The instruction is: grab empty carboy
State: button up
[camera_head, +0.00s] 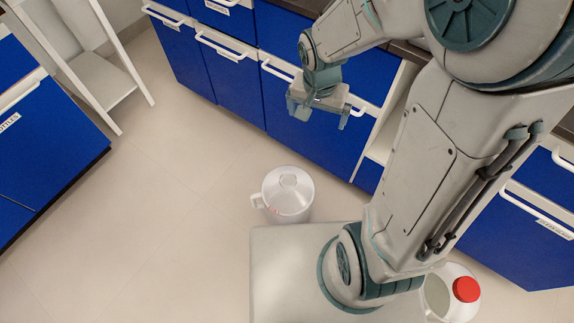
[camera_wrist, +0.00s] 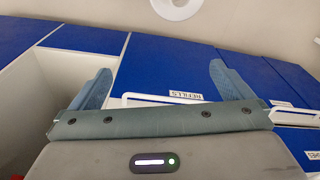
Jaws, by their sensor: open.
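A clear, whitish carboy (camera_head: 288,205) with a side handle stands on the floor in the middle of the head view, with no coloured cap showing. A second pale carboy (camera_head: 436,300) with a red cap is at the lower right, partly hidden by my arm. My gripper (camera_head: 318,108) is open and empty in front of the blue cabinets, above and apart from the first carboy in the picture. In the wrist view my fingers (camera_wrist: 162,80) are wide apart with nothing between them. A pale ring-shaped thing (camera_wrist: 178,10) is cut off at the top edge; I cannot tell what it is.
Blue cabinets (camera_head: 237,92) with white handles run along the back. Another blue cabinet (camera_head: 55,150) is at the left, beside a white shelf frame (camera_head: 103,82). An open shelf (camera_head: 385,135) shows near my arm. The floor (camera_head: 165,190) left of the clear carboy is free.

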aim_at(288, 179)
jog(key=a+f+m+b, duration=0.1)
jog(key=f+b, duration=0.3)
jog(key=f, duration=0.7)
jog(key=w+a+f+m+b, duration=0.1)
jog(key=a+f+b, duration=0.2)
jog(key=f, duration=0.8)
jog(key=w+a+f+m+g+b, duration=0.1)
jog(key=a+f+b, duration=0.1)
jog(key=f+b, duration=0.5)
jog(key=shift+w+a+f+y, duration=0.1)
jog(key=shift+a+f+y, duration=0.1)
jog(key=shift+f, duration=0.95)
jog(key=shift+a+f+y, duration=0.1)
jog(key=shift+a+f, duration=0.1)
jog(key=shift+f, duration=0.9)
jog(key=shift+d+f+b, duration=0.2)
jog(key=shift+f+b, duration=1.35)
jog(key=shift+f, duration=1.35)
grip_shut()
